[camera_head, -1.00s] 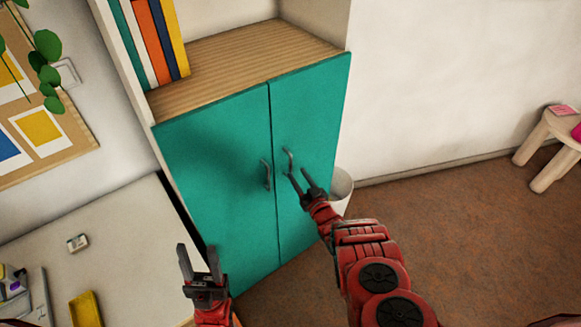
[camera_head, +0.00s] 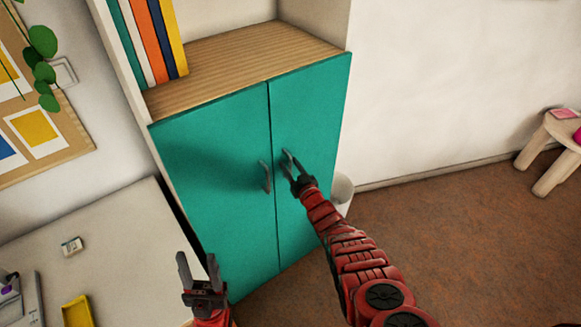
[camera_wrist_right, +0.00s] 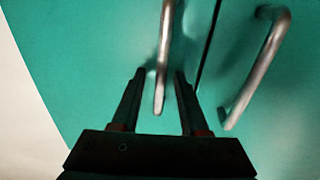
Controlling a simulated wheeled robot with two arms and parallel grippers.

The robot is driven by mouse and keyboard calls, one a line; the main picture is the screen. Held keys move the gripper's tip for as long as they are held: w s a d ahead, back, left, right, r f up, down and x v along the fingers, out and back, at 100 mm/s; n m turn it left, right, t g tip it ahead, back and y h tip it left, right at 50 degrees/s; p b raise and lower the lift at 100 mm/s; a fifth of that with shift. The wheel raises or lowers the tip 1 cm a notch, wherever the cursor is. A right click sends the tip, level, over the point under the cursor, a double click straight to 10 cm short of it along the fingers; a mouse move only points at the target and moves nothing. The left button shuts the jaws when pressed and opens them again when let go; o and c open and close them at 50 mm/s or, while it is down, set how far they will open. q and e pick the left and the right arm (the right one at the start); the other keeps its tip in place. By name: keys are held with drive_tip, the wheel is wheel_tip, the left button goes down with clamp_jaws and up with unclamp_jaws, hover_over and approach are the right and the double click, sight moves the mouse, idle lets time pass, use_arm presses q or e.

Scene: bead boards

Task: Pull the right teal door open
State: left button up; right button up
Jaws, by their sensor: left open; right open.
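The right teal door (camera_head: 308,120) is closed, flush beside the left teal door (camera_head: 215,150). My right gripper (camera_head: 291,158) is open at the right door's handle, which is mostly hidden by the fingers in the head view. In the right wrist view, the right door's grey handle (camera_wrist_right: 166,50) lies between the two open fingers (camera_wrist_right: 159,74). I cannot tell if they touch it. The left door's handle (camera_head: 265,177) stands just beside and also shows in the wrist view (camera_wrist_right: 262,65). My left gripper (camera_head: 197,262) is open and empty in front of the cabinet's lower left.
A white bin (camera_head: 342,188) stands on the floor right of the cabinet. A pale desk (camera_head: 110,235) with a yellow tray (camera_head: 77,312) is at left. Books (camera_head: 150,40) stand on the shelf above. A stool (camera_head: 550,140) is far right; brown floor between is clear.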

clamp_jaws()
idle(1.3)
